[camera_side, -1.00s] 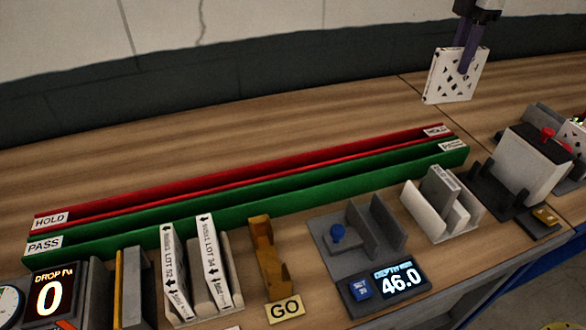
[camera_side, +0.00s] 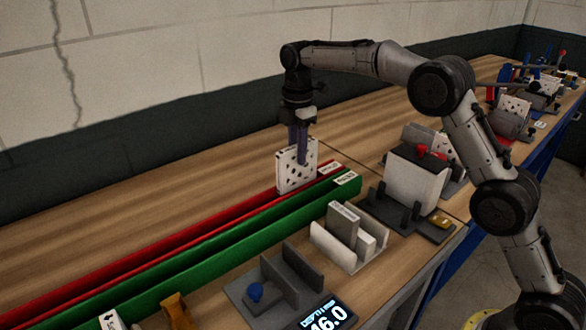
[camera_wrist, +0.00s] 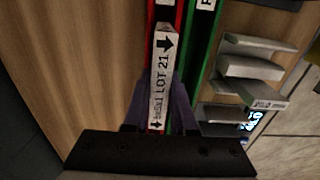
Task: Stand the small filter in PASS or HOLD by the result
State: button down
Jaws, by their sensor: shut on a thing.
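My gripper (camera_side: 302,158) is shut on the small filter (camera_side: 288,172), a thin white box with dark marks on its broad face. The filter is upright. The wrist view shows its narrow label, LOT 21 with arrows (camera_wrist: 161,75), between my fingers (camera_wrist: 158,108). The filter is at the far right end of the red HOLD channel (camera_side: 150,262). I cannot tell whether its bottom edge is inside the channel or just above it. The green PASS channel (camera_side: 235,222) runs alongside, nearer the side camera.
A white slotted stand (camera_side: 330,248) holds grey-white blocks in front of the channels. A box with a red knob (camera_side: 415,180) stands right. Bare table lies behind the channels.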

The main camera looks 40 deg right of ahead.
aim_at(297, 167)
jog(key=shift+f, duration=2.1)
jog(key=shift+f, duration=0.15)
jog(key=c, duration=0.7)
grip_release()
jog(key=shift+c, duration=0.2)
notch_tip(297, 167, up, 12)
jog(key=shift+r, duration=0.15)
